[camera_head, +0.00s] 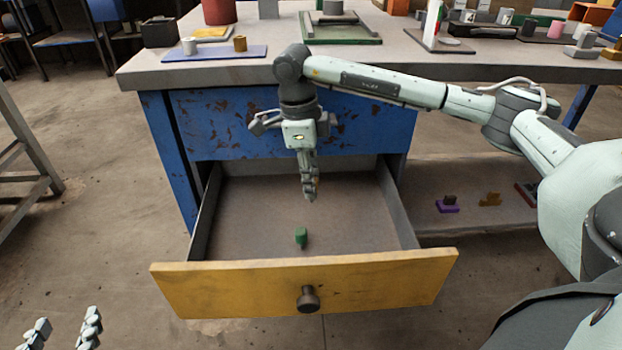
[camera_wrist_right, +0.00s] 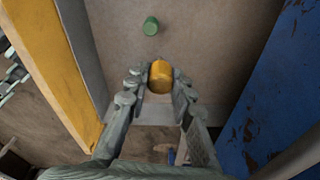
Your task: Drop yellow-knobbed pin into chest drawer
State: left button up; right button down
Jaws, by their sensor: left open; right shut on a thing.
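The chest drawer (camera_head: 230,287) is pulled out, with a yellow front, a dark round knob and a brown floor. My right gripper (camera_head: 311,192) points down over the inside of the drawer, towards its back half. In the right wrist view my right gripper (camera_wrist_right: 158,88) is shut on the yellow-knobbed pin (camera_wrist_right: 160,76), whose round yellow top shows between the fingertips. The pin's lower part is hidden there, and the fingers mostly hide it in the head view. My left gripper (camera_head: 64,333) is open and empty at the lower left, away from the drawer.
A small green piece (camera_head: 301,237) lies on the drawer floor near the front; it also shows in the right wrist view (camera_wrist_right: 151,26). The worktop (camera_head: 210,72) above holds trays and small parts. A low shelf (camera_head: 480,222) with several small pieces is to the right.

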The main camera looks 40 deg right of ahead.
jog(key=c, duration=1.2)
grip_release()
jog(key=r, duration=0.8)
jog(key=w+a+r, duration=0.1)
jog(key=r, duration=0.3)
